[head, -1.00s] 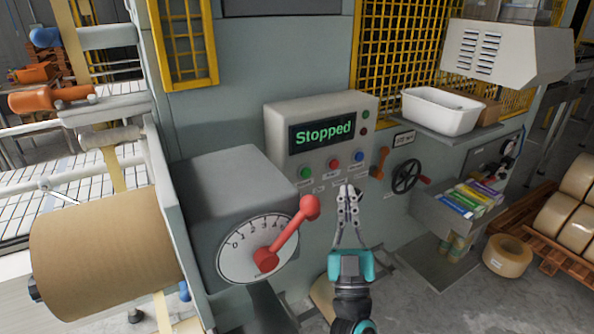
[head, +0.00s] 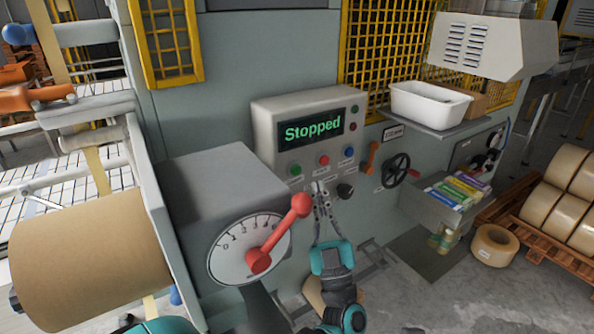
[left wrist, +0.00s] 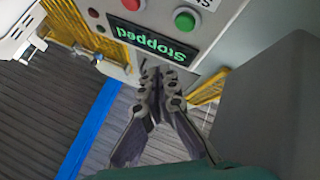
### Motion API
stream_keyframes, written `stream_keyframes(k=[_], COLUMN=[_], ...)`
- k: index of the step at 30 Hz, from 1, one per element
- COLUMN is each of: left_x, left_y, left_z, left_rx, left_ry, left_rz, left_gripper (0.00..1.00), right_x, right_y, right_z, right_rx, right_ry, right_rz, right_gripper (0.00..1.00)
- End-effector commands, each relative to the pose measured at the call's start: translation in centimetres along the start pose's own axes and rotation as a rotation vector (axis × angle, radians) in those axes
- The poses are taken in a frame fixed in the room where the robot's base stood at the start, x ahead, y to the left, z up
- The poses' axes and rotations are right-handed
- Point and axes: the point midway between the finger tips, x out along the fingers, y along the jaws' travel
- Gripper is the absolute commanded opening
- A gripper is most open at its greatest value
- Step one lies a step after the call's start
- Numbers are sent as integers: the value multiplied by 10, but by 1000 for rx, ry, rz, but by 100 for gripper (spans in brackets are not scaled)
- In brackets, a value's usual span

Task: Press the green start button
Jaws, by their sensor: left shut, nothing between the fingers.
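The green start button (head: 295,170) sits on the lower left of the grey control panel (head: 262,130), left of a red button (head: 323,160) and a blue button (head: 348,152). The panel's display (head: 312,130) reads "Stopped". My left gripper (head: 319,188) is shut and empty, in front of and below the buttons, a little right of the green one. In the left wrist view the green button (left wrist: 185,20) shows near the top, apart from the fingertips (left wrist: 152,72). The red button (left wrist: 132,4) is cut by the top edge. My right gripper is not in view.
A dial box with a red lever (head: 280,233) juts out left of the panel, close to my left arm. A black handwheel (head: 396,170), a white bin (head: 430,105) and a tray of coloured packs (head: 455,190) are to the right. A large brown roll (head: 90,250) is at far left.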

Motion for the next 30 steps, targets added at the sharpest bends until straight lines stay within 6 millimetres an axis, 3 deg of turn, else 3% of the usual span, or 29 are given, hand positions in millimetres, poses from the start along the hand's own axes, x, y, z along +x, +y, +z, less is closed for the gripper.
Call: stream_keyframes(k=[12,30], left_x=[32,35], left_y=[-24,-26], left_z=[24,26], left_rx=[0,-1], left_ry=[0,0], left_rz=[-1,0], left_gripper=[0,0], right_x=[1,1], right_y=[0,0], right_z=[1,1], right_rx=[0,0], right_ry=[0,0], right_rz=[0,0], right_gripper=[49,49])
